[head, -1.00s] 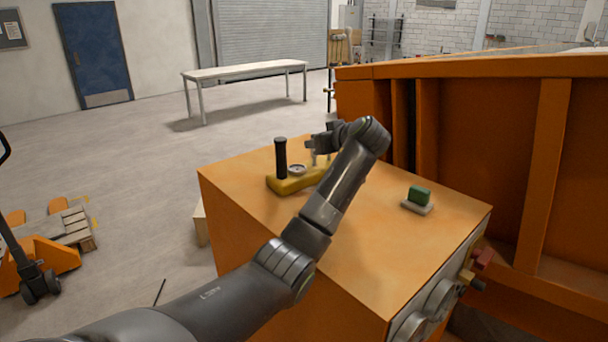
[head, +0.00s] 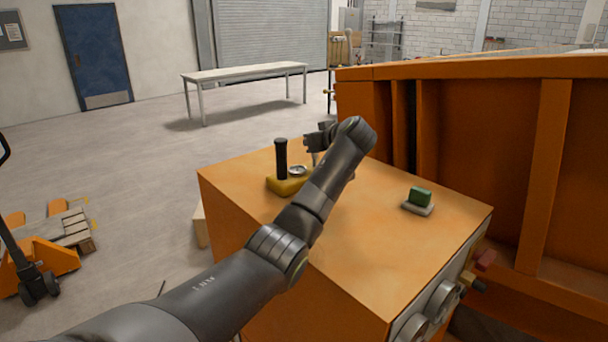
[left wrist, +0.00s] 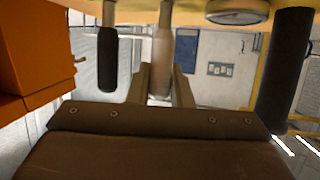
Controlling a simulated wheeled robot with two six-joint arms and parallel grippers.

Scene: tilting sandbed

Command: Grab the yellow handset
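The yellow handset (head: 286,186) lies on top of the orange cabinet, with an upright black stick (head: 281,158) and a round gauge (head: 298,170) on it. My left forearm hides its right part. In the left wrist view its yellow body (left wrist: 190,14) runs along the top, with the black stick (left wrist: 285,75) at the right and a black-tipped lever (left wrist: 107,60) at the left. My left gripper (left wrist: 162,78) has its fingers apart on either side of a pale post (left wrist: 162,45) under the yellow body; a firm grip is not visible. My right gripper is out of view.
The orange cabinet (head: 390,255) has a green block on a grey base (head: 419,200) at its right, with round knobs (head: 440,300) on its side. A tall orange wall (head: 555,180) stands close behind at the right. The cabinet top's middle is clear.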

